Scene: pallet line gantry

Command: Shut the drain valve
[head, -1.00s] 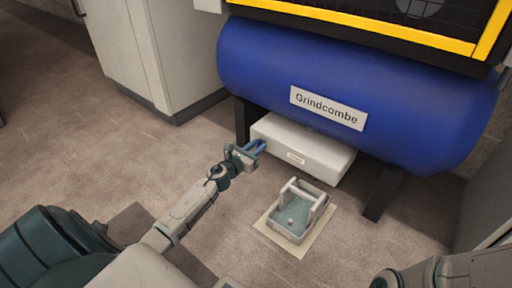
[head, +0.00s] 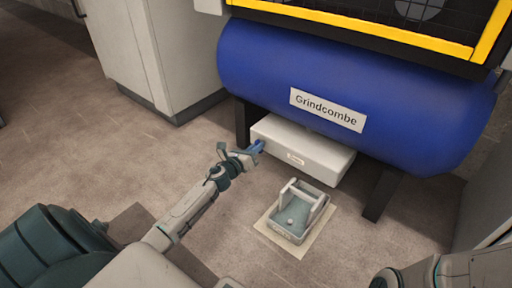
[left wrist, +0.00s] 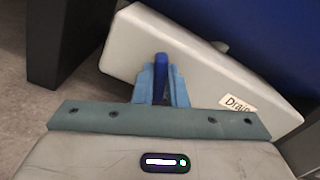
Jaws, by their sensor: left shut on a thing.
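The drain valve's blue lever (left wrist: 161,72) stands out from the left end of the white drain box (head: 325,161), under the big blue tank. The lever also shows in the head view (head: 260,145). My left gripper (head: 256,148) is shut on the blue lever. In the left wrist view, its blue fingers (left wrist: 161,84) lie on both sides of the lever. The box bears a small label that reads "Drain" (left wrist: 237,104). The valve body behind the lever is hidden. My right gripper is out of view; only part of my right arm shows at the bottom right.
The blue tank (head: 420,125) marked Grindcombe hangs over the box on dark legs (head: 384,194). A grey tray with a handle (head: 285,232) stands on a pale mat in front. A white cabinet (head: 165,45) is at the back left. Floor left of my arm is clear.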

